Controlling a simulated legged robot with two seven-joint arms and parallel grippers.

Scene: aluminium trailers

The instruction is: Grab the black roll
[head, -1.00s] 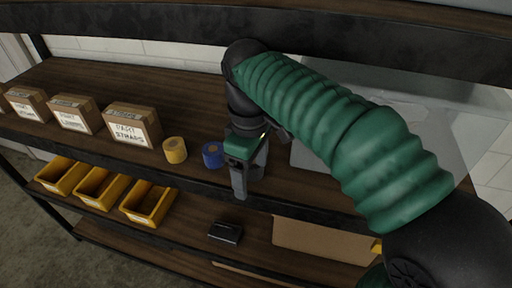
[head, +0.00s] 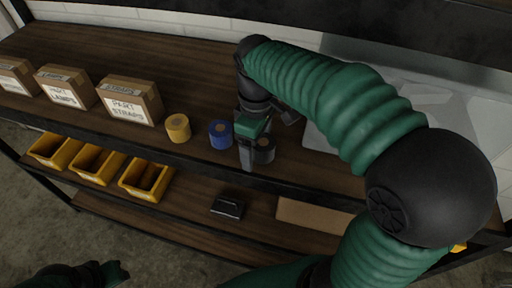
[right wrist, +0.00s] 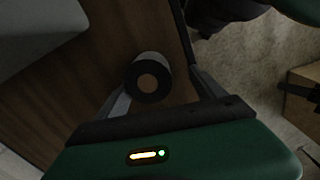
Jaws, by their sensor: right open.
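The black roll (head: 265,150) stands on the upper wooden shelf near its front edge, partly hidden by my right gripper (head: 254,156) in the head view. In the right wrist view the black roll (right wrist: 148,77) shows its pale round core and lies between the spread fingers of my right gripper (right wrist: 158,82), nearer the left finger. The right gripper is open and points down at the roll; I cannot tell whether a finger touches it. A dark green and black part of my left arm shows at the bottom left of the head view; its fingers are not clear.
A blue roll (head: 220,134) stands just left of the gripper, and a yellow roll (head: 178,128) farther left. Cardboard boxes (head: 130,101) stand beyond. Yellow bins (head: 146,180) and a black item (head: 228,207) are on the lower shelf. A grey object (head: 319,138) lies right.

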